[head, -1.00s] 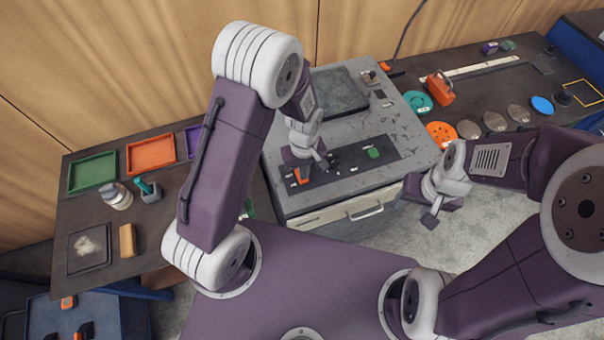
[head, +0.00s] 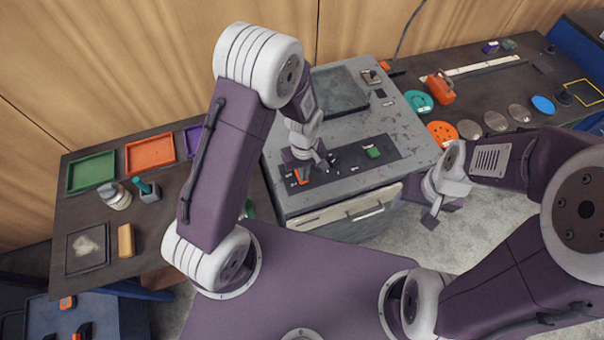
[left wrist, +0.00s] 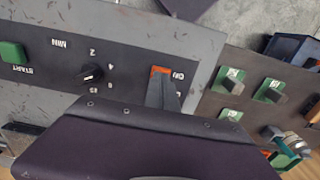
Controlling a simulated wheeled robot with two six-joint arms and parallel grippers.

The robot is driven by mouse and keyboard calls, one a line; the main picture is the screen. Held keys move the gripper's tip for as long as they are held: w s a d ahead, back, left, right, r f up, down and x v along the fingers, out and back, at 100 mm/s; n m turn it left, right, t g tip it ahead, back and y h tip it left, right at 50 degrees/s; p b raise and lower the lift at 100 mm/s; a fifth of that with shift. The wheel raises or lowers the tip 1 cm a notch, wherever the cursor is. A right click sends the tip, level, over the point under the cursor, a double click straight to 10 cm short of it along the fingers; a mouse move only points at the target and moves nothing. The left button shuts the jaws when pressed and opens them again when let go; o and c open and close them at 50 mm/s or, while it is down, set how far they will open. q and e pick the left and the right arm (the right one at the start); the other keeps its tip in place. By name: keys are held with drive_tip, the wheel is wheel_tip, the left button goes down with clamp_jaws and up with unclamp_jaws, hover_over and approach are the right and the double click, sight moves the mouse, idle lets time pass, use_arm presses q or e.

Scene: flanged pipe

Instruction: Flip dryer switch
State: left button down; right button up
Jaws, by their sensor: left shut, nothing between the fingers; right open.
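The dryer is a grey cabinet (head: 412,148) with a dark control strip on its top. An orange switch (head: 299,177) sits at the left end of this strip, and the left wrist view shows it (left wrist: 160,71) beside an ON label. My left gripper (head: 318,163) is shut and empty, close at the switch. In the left wrist view its dark fingertips (left wrist: 164,92) cover part of the switch; contact and the switch's position cannot be told. My right gripper (head: 434,212) is open and empty, out past the dryer's front right corner.
The strip also holds a black timer knob (left wrist: 90,73) and a green START button (left wrist: 12,53). A side table with green (head: 92,173) and orange (head: 150,153) trays stands left. A bench at right holds an orange can (head: 441,87) and several discs.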

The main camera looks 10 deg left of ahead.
use_arm(q)
drive_tip(key=shift+f+b, duration=0.3)
drive_tip(key=shift+f, duration=0.2)
drive_tip(key=shift+r, duration=0.1)
wheel_tip(320, 180, up, 7)
drive_tip(key=p, duration=0.6)
idle(0.4)
